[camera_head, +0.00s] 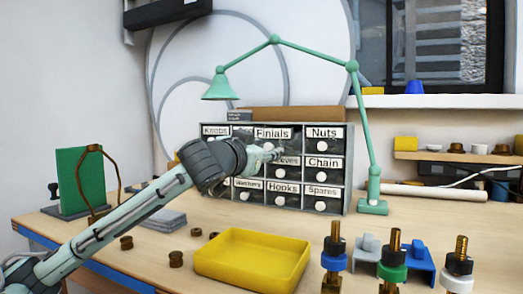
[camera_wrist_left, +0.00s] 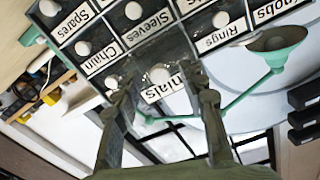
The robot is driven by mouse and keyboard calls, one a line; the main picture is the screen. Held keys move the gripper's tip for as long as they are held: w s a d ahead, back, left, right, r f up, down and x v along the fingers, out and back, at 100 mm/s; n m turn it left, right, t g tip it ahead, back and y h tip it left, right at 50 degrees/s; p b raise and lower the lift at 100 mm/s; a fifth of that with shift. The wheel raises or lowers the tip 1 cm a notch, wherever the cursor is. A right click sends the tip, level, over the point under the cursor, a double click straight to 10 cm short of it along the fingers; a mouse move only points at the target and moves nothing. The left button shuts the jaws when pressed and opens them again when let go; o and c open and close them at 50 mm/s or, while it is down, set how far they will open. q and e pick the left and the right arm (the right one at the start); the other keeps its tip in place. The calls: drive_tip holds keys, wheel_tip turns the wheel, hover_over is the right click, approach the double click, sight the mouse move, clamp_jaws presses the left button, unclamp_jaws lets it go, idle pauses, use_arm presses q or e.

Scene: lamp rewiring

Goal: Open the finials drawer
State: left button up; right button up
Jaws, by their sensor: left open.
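The drawer cabinet (camera_head: 347,190) stands at the back of the bench, with labelled dark drawer fronts and white round knobs. In the left wrist view my left gripper (camera_wrist_left: 160,105) is open. The finials drawer's knob (camera_wrist_left: 158,74) shows just beyond and between the fingertips, and part of the label is covered. I cannot tell whether a finger touches the knob. My right gripper is not in view.
A green lamp (camera_head: 372,206) arches over the cabinet. A yellow tray (camera_head: 250,284) lies in front, with lamp fittings (camera_head: 393,262) to its right. A green panel (camera_head: 82,180) stands at left. Bench surface between tray and cabinet is mostly clear.

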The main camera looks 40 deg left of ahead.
use_arm(q)
drive_tip(key=v, duration=0.7)
drive_tip(key=shift+s, duration=0.15)
drive_tip(key=shift+d, duration=0.1)
idle(0.4)
